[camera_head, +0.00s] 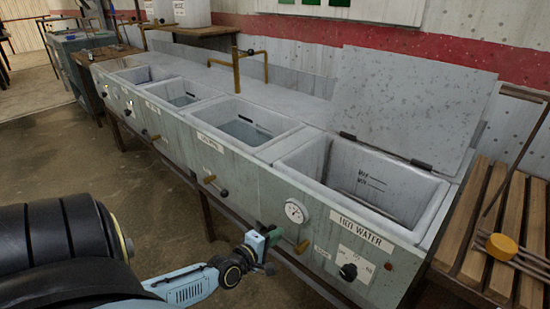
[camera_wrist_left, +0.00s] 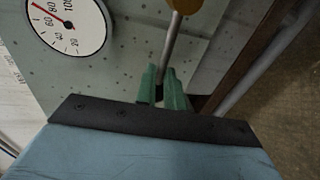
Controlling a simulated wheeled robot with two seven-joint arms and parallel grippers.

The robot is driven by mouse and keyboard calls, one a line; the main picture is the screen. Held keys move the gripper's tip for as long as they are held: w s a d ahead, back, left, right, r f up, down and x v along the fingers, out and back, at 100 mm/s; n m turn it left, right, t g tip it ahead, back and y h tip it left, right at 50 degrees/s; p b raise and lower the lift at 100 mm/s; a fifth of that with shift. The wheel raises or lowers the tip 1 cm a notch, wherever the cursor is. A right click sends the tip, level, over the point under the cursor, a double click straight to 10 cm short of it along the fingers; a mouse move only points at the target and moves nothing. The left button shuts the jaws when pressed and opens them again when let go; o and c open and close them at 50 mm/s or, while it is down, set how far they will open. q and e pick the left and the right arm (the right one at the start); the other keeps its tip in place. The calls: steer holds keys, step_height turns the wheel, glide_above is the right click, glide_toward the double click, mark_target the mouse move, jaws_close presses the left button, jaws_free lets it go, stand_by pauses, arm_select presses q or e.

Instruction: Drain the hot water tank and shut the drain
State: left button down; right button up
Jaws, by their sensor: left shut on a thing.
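The hot water tank (camera_head: 375,185) is the nearest basin on the right, under a raised lid (camera_head: 410,105). Level marks show on its inner wall; I cannot make out a water surface. A brass drain spout (camera_head: 302,246) sticks out of its front, below the round gauge (camera_head: 296,211). My left gripper (camera_head: 273,238) is at the drain, left of the spout. In the left wrist view, its green fingers (camera_wrist_left: 164,90) are shut on a thin grey drain lever (camera_wrist_left: 171,42), which runs up to a brass part (camera_wrist_left: 185,5). My right gripper is out of view.
Several more basins (camera_head: 240,130) run back to the left, some with water. A control knob (camera_head: 348,271) is on the front panel, right of the spout. A slatted wooden rack (camera_head: 497,235) stands at the right. The floor (camera_head: 110,150) in front is open.

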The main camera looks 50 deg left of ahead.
arm_select(q)
steer(key=shift+f, duration=0.1)
steer(key=c, duration=1.5)
jaws_free()
steer(key=shift+s, duration=0.1)
